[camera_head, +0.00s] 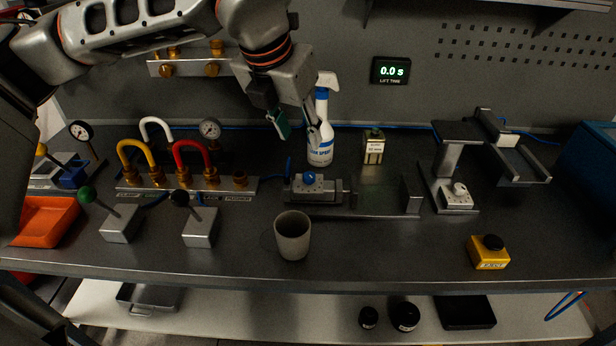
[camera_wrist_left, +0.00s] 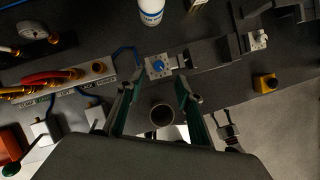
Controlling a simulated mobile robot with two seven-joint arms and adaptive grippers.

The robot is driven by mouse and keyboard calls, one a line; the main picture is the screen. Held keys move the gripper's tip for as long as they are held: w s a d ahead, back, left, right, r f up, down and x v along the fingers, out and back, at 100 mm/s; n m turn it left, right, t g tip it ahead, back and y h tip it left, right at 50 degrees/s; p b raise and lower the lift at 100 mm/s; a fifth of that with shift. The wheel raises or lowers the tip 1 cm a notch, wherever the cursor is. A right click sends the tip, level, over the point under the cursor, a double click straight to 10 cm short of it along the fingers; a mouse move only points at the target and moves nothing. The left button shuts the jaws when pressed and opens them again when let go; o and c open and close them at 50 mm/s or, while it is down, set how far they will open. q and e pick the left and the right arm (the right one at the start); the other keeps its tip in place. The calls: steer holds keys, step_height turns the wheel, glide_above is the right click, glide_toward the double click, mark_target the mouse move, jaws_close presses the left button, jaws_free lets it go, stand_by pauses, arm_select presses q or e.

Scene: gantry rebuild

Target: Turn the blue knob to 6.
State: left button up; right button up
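The blue knob (camera_head: 309,178) sits on a small grey block fixture at the middle of the bench. In the left wrist view the blue knob (camera_wrist_left: 159,63) shows just beyond the gap between my fingertips. My left gripper (camera_head: 298,132) is open and empty, above and behind the knob, in front of the spray bottle. In the left wrist view its two green-padded fingers (camera_wrist_left: 158,82) stand wide apart, not touching the knob. The knob's scale marks are too small to read.
A grey cup (camera_head: 293,236) stands in front of the knob. A spray bottle (camera_head: 320,135) stands behind it. Left are red, yellow and white hoses on a manifold (camera_head: 240,184) and lever boxes (camera_head: 200,228). A yellow button box (camera_head: 489,253) is at right. The bench between cup and button is clear.

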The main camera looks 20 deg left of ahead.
arm_select(q)
steer(key=b, duration=0.2)
glide_toward(308, 175)
steer(key=shift+x, duration=0.95)
steer(key=x, duration=0.6)
steer(key=shift+d+f, duration=0.1)
steer(key=shift+f, duration=0.1)
arm_select(e)
steer(key=f, duration=0.1)
steer(key=s+f, duration=0.1)
steer(key=f, duration=0.1)
steer(key=shift+d+f, duration=0.15)
arm_select(q)
jaws_close()
arm_select(e)
steer(key=shift+s+f, duration=0.1)
